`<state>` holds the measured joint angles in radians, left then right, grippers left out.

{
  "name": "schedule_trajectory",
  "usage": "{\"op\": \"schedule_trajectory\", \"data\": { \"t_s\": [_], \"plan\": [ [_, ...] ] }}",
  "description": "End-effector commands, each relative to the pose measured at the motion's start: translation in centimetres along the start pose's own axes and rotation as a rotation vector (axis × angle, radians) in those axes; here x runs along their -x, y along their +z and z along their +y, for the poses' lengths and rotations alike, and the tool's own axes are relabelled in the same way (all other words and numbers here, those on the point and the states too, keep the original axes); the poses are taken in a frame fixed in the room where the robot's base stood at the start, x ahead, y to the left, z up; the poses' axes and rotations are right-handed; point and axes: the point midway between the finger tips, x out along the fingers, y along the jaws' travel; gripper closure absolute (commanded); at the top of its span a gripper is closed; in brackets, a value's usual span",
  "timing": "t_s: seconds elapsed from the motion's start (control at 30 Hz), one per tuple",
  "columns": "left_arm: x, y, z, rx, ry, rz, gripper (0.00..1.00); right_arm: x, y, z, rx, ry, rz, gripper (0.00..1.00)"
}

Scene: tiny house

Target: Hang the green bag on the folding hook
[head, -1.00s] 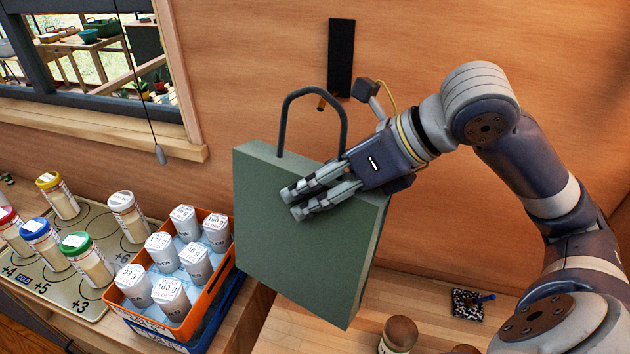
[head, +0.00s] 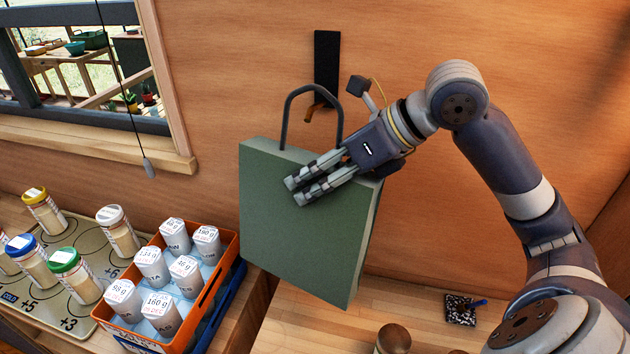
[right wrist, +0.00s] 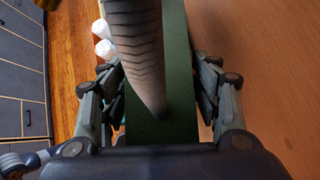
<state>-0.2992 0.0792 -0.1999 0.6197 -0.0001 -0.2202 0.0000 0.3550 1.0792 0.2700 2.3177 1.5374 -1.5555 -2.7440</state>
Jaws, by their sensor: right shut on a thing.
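The green bag (head: 300,235) is a flat box shape with a dark arched handle (head: 287,108). It hangs upright in the air in front of the wall. My right gripper (head: 298,188) is shut on the bag's upper right part. In the right wrist view the fingers lie on both sides of the bag (right wrist: 160,131), and the ribbed handle (right wrist: 141,45) rises between them. The folding hook (head: 326,70) is a black wall plate with a brass-coloured arm, which appears inside the handle's arch. I cannot tell whether the handle is around it or only in front. My left gripper is out of view.
An orange crate (head: 206,291) of white containers stands left of the bag, beside a tray (head: 45,308) with several lidded jars. A small speckled item (head: 460,309) and a brown-topped jar (head: 394,338) are on the wooden counter. A window (head: 85,85) is at upper left.

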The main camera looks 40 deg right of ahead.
Motion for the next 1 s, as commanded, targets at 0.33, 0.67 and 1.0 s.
{"op": "schedule_trajectory", "data": {
  "t_s": [0.33,0.67,1.0],
  "plan": [
    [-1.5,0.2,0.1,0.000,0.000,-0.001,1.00,-1.0,-0.5,-1.7,-0.001,-0.001,-0.001,0.95],
    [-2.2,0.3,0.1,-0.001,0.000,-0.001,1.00,-1.3,-0.7,-2.0,0.000,0.000,-0.002,0.95],
    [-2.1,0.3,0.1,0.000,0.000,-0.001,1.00,-1.3,-0.7,-2.0,0.000,0.000,-0.002,0.95]
  ]
}}
